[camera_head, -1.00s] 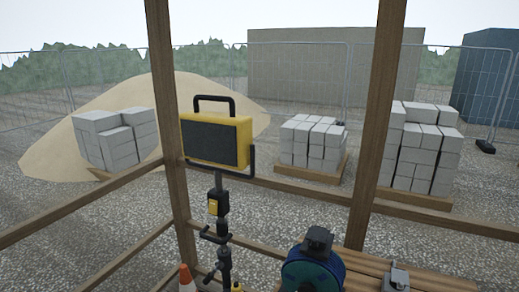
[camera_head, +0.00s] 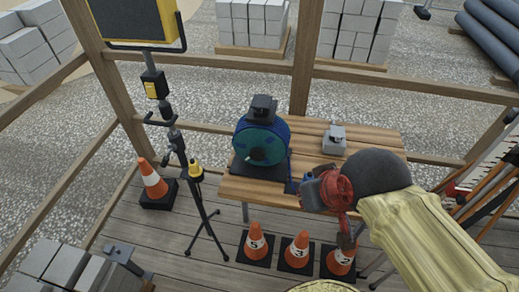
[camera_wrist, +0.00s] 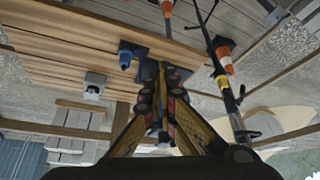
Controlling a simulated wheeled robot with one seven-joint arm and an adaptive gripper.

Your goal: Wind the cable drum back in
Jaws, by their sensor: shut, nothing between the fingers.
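The cable drum (camera_head: 262,142), blue and green with a dark box on top, stands upright at the left end of the slatted wooden bench (camera_head: 385,145). A small blue piece (camera_head: 308,177) shows near the bench's front edge, right of the drum; a similar piece shows in the wrist view (camera_wrist: 126,55). My gripper (camera_wrist: 154,92) is shut and empty. In the head view its red and dark parts hang at the bench's front edge, right of the drum, and its tips are hard to make out. In the wrist view the fingers hide much of what lies behind them.
A grey box (camera_head: 335,138) stands on the bench right of the drum. A tripod lamp (camera_head: 140,20) and a traffic cone (camera_head: 153,180) stand left. Several cones, such as one (camera_head: 255,243), stand before the bench. Grey blocks (camera_head: 60,265) lie lower left.

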